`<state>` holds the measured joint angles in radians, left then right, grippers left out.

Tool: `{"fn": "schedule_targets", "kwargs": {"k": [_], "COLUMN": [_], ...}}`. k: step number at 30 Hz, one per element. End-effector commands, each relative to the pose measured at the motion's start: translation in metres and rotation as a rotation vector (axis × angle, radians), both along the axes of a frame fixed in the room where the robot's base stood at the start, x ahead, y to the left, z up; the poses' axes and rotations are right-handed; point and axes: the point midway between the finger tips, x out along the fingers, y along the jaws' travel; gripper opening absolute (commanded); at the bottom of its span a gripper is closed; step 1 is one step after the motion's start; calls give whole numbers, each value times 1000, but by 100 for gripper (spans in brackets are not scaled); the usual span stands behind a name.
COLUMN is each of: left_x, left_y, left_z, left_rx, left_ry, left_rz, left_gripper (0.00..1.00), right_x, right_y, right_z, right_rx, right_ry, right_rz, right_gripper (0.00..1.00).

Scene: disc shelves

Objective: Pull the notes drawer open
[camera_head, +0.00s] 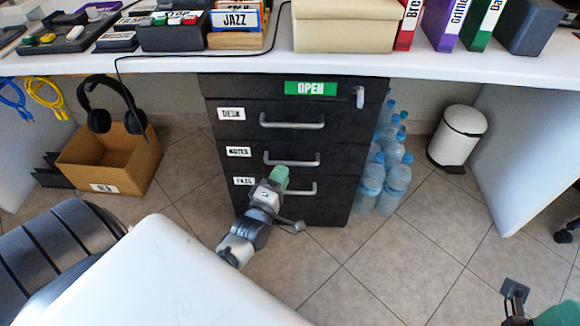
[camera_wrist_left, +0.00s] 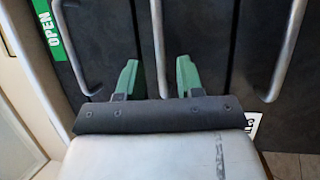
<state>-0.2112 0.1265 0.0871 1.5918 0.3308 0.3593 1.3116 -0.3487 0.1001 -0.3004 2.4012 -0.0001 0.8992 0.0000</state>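The dark cabinet has three drawers with metal bar handles and white labels. The notes drawer (camera_head: 240,161) is the middle one and looks shut, its front in line with the others. Its handle (camera_head: 291,160) runs across the front. My left gripper (camera_head: 279,178) is in front of the cabinet, just below that handle in the head view. In the left wrist view its two green fingers (camera_wrist_left: 157,78) are apart, with the middle handle (camera_wrist_left: 158,40) showing between them; I cannot tell whether they touch. My right gripper (camera_head: 516,295) is partly visible at the lower right corner; its fingers are unclear.
A green OPEN label (camera_head: 311,88) and a key mark the cabinet top. Water bottles (camera_head: 385,180) stand at its right, a white bin (camera_head: 458,137) farther right. A cardboard box (camera_head: 110,160) with headphones is at left.

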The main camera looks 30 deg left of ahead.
Motion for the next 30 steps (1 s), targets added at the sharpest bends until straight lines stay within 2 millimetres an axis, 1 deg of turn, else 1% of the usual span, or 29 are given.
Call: {"fn": "schedule_targets", "kwargs": {"k": [1,3,6,9,13,20,27,30], "left_x": [11,22,35,42,47,47,47,47], "left_y": [2,3,5,6,7,7,7,7], "left_z": [-1,1,4,5,7,7,7,7], "left_rx": [0,1,0,0,0,1,1,2], "left_ry": [-2,-2,-1,2,2,3,3,3], "left_rz": [1,1,0,0,0,-1,-1,0], "left_gripper": [37,37,37,37,37,37,0,0], "right_x": [1,3,5,6,7,7,7,7], "right_y": [0,0,1,1,1,2,2,1], "right_z": [-3,-3,-1,2,3,4,4,4], "right_rx": [-1,-1,-4,-4,-6,-7,-7,-6], "right_ry": [-11,-19,-31,-43,-48,-44,-44,-44], "right_rz": [0,-1,-2,-2,-1,-1,-1,-2], "right_gripper": [43,43,43,43,43,43,43,43]}}
